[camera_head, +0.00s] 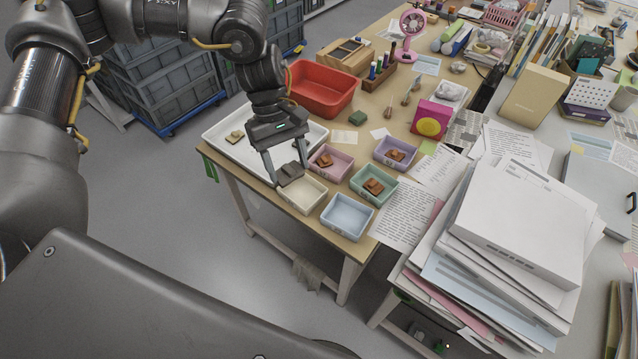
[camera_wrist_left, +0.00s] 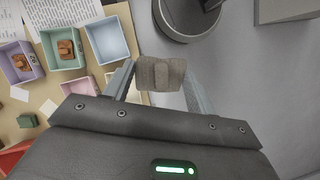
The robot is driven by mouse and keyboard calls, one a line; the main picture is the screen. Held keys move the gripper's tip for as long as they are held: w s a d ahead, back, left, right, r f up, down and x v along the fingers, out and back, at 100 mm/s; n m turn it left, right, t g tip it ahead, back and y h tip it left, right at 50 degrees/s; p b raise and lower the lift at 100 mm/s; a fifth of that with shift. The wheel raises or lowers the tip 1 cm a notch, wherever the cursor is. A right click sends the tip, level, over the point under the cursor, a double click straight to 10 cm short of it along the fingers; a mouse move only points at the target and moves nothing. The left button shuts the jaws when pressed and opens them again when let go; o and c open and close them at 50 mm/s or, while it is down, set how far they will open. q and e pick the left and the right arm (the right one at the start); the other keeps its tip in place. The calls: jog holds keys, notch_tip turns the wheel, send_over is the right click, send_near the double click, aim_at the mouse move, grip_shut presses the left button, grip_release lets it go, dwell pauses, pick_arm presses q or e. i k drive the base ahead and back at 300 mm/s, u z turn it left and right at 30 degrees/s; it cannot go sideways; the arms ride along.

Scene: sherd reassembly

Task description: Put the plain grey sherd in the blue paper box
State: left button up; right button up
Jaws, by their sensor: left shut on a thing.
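The plain grey sherd (camera_head: 291,173) is between the fingertips of my left gripper (camera_head: 288,170), which is shut on it. In the left wrist view the sherd (camera_wrist_left: 160,73) shows as a grey-brown piece between the two fingers. The gripper holds it above the white tray's near right end and the back left of the cream box. The blue paper box (camera_head: 347,216) is at the table's near corner, to the right of the gripper, and looks empty. It also shows in the left wrist view (camera_wrist_left: 107,41). My right gripper is not in view.
The cream box (camera_head: 304,196) looks empty. Pink (camera_head: 345,172), green (camera_head: 387,199) and purple (camera_head: 407,163) boxes hold brown sherds. A beige sherd (camera_head: 235,137) lies in the white tray (camera_head: 222,148). A red bin (camera_head: 325,100) stands behind. Paper stacks (camera_head: 520,225) rise at right.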

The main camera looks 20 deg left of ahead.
aim_at(346, 221)
jog(key=z, duration=2.55)
jog(key=k, duration=1.3)
jog(key=u, duration=0.75)
